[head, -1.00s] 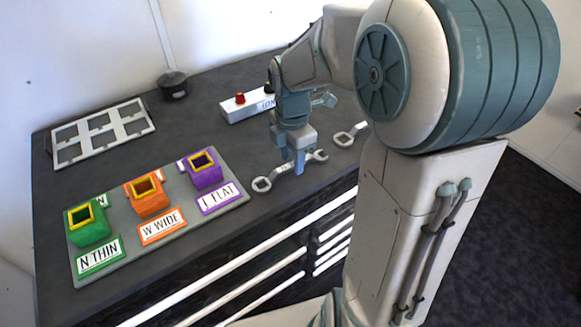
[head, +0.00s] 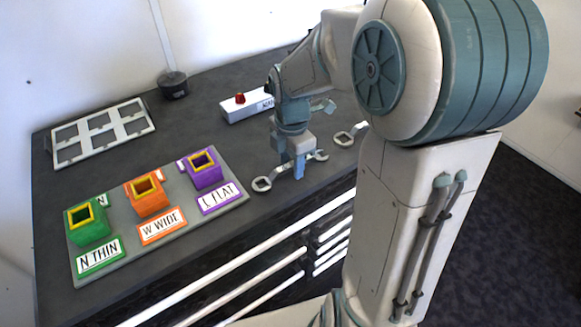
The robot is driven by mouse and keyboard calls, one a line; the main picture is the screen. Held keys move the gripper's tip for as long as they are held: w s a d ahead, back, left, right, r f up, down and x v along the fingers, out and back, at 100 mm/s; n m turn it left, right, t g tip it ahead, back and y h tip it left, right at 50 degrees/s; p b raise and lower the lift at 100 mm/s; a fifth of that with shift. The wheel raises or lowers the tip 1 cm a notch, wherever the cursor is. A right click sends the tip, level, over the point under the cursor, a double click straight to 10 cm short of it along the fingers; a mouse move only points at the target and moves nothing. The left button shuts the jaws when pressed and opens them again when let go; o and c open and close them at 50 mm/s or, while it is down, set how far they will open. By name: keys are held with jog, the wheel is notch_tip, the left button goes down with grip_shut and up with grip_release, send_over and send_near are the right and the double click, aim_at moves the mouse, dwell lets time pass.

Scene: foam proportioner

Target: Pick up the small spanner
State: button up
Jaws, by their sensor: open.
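A silver spanner (head: 264,184) lies near the front edge of the dark worktop, its ring end to the left and its open jaw to the right. My gripper (head: 298,174) points down over the middle of its shaft. The gripper is open, and its fingertips are low, at about the spanner's level. I cannot tell whether the fingers straddle the shaft. A second silver spanner (head: 344,138) lies to the right, partly hidden by my arm. Because of this, I cannot tell which spanner is smaller.
A grey board with green (head: 90,226), orange (head: 148,197) and purple (head: 204,172) square holders stands left of the gripper. A white box with a red button (head: 240,99) is behind. A pale frame (head: 104,131) and a black cylinder (head: 173,86) are farther back.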

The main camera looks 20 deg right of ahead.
aim_at(291, 164)
grip_shut()
jog(key=shift+r, duration=0.15)
jog(key=shift+r, duration=0.3)
notch_tip(291, 164, up, 4)
jog(key=shift+r, duration=0.1)
jog(key=d+r, duration=0.6)
jog(key=d, duration=0.5)
jog(key=shift+s+d+r, duration=0.25)
jog(key=shift+s+d, duration=0.1)
jog(key=shift+s, duration=0.1)
